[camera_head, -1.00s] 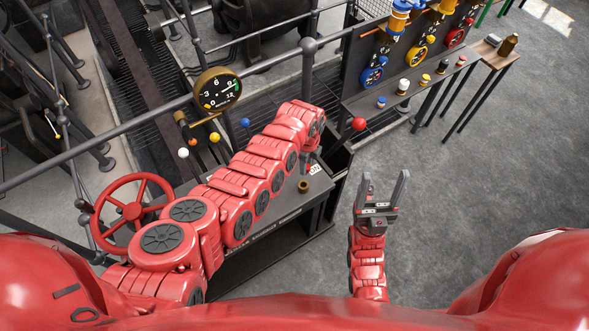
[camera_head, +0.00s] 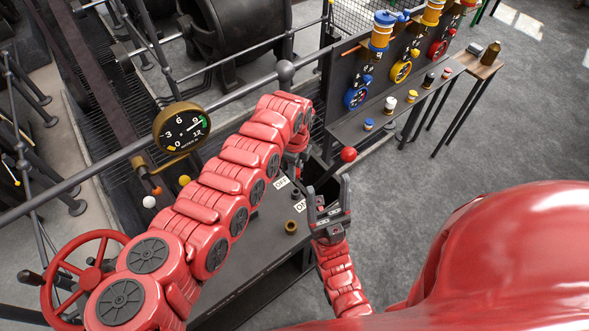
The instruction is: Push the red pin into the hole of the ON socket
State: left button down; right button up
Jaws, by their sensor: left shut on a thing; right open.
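My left gripper (camera_head: 294,168) points down over the panel top, mostly hidden behind my own red arm. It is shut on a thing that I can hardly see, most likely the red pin. Below it on the dark panel (camera_head: 250,262) are an OFF label (camera_head: 281,182) and an ON label (camera_head: 300,206), partly covered by my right gripper. A small dark socket (camera_head: 296,194) shows between the labels. Its hole cannot be made out. My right gripper (camera_head: 329,186) is open and empty, fingers up, at the panel's right edge.
A red ball knob (camera_head: 348,154) on a rod stands just beyond my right gripper. A brass ring (camera_head: 291,227) sits on the panel. A red handwheel (camera_head: 85,277) and a gauge (camera_head: 181,128) are at left. A railing (camera_head: 232,99) crosses behind.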

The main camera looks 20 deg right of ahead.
pick_arm(q)
jog(key=shift+s+f+b, duration=0.1)
jog(key=shift+f+b, duration=0.5)
jog(key=shift+f, duration=0.15)
notch_tip(320, 180, down, 4)
jog(key=b, duration=0.4)
jog(key=shift+f, duration=0.2)
jog(key=shift+b, duration=0.7)
dwell(0.7)
jog(key=shift+f, duration=0.1)
dwell(0.4)
jog(key=shift+f+b, duration=0.35)
jog(key=shift+b, duration=0.15)
jog(key=shift+f+b, duration=1.3)
jog(key=shift+b, duration=0.05)
jog(key=shift+c, duration=2.3)
grip_release()
